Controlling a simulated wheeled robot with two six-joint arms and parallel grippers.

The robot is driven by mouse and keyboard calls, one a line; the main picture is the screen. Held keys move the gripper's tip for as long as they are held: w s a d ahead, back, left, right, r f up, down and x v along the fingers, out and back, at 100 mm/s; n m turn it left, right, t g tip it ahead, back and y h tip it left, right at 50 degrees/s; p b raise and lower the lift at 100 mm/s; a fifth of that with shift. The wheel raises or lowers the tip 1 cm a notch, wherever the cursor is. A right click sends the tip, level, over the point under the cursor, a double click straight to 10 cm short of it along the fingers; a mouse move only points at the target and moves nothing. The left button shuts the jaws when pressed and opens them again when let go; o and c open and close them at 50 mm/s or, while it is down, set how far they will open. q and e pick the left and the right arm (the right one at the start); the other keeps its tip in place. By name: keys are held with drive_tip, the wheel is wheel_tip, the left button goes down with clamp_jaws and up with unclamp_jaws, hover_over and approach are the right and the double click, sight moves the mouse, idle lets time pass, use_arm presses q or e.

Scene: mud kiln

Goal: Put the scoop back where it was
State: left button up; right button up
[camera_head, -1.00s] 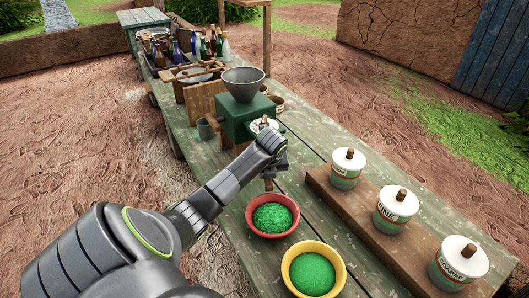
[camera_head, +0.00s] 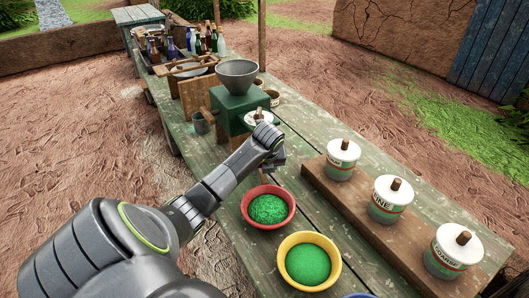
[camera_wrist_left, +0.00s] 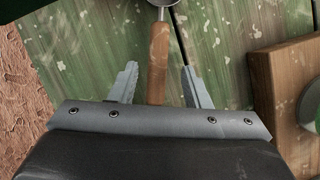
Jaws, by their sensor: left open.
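The scoop (camera_wrist_left: 159,60) shows in the left wrist view as a wooden handle with a round metal bowl at the top edge, partly cut off. My left gripper (camera_wrist_left: 160,85) is open, with one finger on each side of the handle and gaps between. The handle's lower end is hidden by my gripper's body. In the head view my left gripper (camera_head: 275,160) is over the green table, just in front of the green grinder (camera_head: 232,118) and behind the red bowl (camera_head: 268,209); the scoop cannot be made out there. My right gripper is not in view.
A yellow bowl (camera_head: 309,262) of green powder stands in front of the red bowl, which also holds green material. Several lidded jars (camera_head: 389,199) stand on a wooden board (camera_head: 330,197) at the right. Bottles (camera_head: 205,40) stand at the far end.

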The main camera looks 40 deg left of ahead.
use_arm(q)
drive_tip(key=shift+r, duration=0.15)
drive_tip(key=shift+r+p, duration=0.3)
drive_tip(key=shift+p, duration=0.2)
drive_tip(key=shift+r+p, duration=0.45)
drive_tip(key=v, duration=1.1)
drive_tip(key=shift+r, duration=0.2)
drive_tip(key=shift+s+d, duration=0.1)
drive_tip(key=shift+s, duration=0.05)
